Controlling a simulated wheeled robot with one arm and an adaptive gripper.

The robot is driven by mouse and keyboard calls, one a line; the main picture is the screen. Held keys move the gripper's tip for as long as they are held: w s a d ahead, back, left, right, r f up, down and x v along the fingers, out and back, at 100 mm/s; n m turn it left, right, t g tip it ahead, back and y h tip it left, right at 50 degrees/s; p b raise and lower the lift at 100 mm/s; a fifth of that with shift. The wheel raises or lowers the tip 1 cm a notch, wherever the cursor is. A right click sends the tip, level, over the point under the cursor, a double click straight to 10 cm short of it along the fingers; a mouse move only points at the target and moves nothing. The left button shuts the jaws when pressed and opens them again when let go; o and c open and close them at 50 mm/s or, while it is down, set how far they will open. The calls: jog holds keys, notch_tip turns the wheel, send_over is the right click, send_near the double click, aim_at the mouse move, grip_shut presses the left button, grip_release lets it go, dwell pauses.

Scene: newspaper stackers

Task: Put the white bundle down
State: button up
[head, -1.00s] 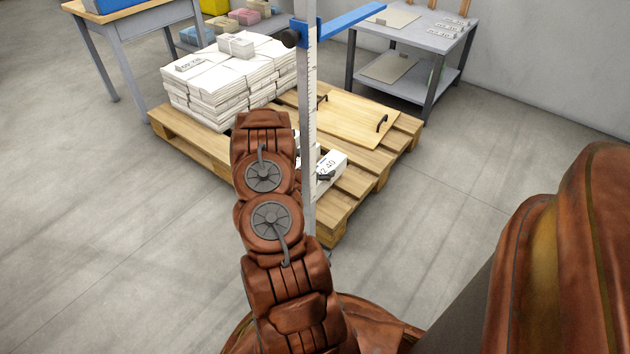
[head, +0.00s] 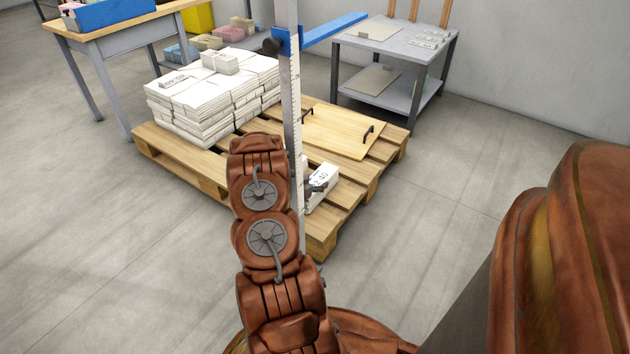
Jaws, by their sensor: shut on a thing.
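The white bundle (head: 325,180), with a number printed on its face, is at the near end of the wooden pallet (head: 345,199). My arm and a tall measuring post hide part of it. My gripper (head: 316,188) shows as a small dark part against the bundle, shut on it. I cannot tell whether the bundle's underside touches the pallet slats or is a little above them.
A stack of white bundles (head: 205,105) fills the pallet's far left. A wooden board with handles (head: 335,130) lies to its right. The upright post (head: 291,100) carries a blue arm (head: 330,28). A grey table (head: 395,42) stands behind. Floor is clear around the pallet.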

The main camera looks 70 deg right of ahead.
dwell(0.5)
jog(key=o, duration=1.8)
jog(key=shift+f, duration=0.15)
jog(key=shift+f+b, duration=0.2)
jog(key=shift+b, duration=0.4)
jog(key=p+v, duration=0.3)
jog(key=v, duration=0.3)
jog(key=shift+w+a+r+p, duration=0.2)
jog(key=shift+p, duration=0.15)
jog(key=shift+w+a+r, duration=0.1)
jog(key=shift+a+r, duration=0.1)
jog(key=shift+a, duration=0.45)
